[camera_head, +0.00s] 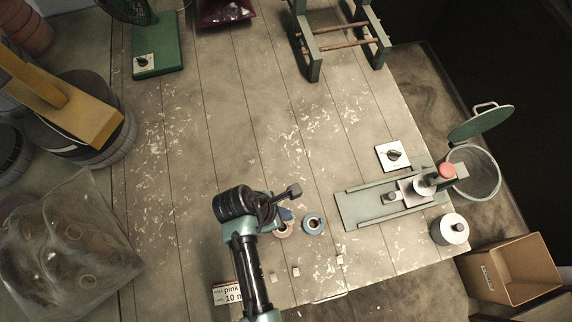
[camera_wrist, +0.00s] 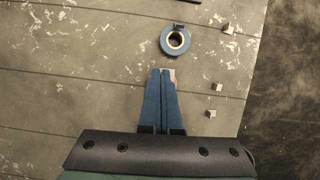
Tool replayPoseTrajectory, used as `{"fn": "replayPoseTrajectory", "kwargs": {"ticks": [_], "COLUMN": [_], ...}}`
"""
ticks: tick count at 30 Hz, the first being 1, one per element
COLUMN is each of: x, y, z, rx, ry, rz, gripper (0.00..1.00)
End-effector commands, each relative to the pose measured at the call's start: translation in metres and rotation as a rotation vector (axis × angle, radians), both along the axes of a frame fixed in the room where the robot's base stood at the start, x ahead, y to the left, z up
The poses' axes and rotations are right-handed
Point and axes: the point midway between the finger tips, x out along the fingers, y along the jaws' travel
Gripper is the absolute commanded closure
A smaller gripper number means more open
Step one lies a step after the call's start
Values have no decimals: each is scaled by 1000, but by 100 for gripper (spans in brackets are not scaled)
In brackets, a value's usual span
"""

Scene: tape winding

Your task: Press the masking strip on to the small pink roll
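The small pink roll (camera_head: 281,232) lies flat on the table, partly hidden by my gripper in the head view. My gripper (camera_wrist: 161,72) is over or just beside it, its blue fingers together with only a thin line between them. I see nothing held between them. A pale patch (camera_wrist: 172,75) shows beside the right fingertip. I cannot tell whether it is the roll's edge or the masking strip. The fingers hide the rest, and contact cannot be judged. A blue roll (camera_head: 314,224) lies to the right, and ahead of the fingertips in the wrist view (camera_wrist: 175,40).
Small pale cubes (camera_head: 296,271) lie near the table's front edge. A label card (camera_head: 226,293) reading "pink" is beside my arm. A green fixture (camera_head: 365,208), a white switch plate (camera_head: 393,156) and a metal canister (camera_head: 450,229) stand to the right. The table middle is clear.

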Motion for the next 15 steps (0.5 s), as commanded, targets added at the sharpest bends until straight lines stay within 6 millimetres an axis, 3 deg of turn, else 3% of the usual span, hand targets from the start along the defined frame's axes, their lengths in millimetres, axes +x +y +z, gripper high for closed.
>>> {"fn": "replayPoseTrajectory", "kwargs": {"ticks": [15], "x": [-2], "y": [0], "z": [-28], "rx": [1], "ry": [1], "rz": [0], "gripper": [100]}}
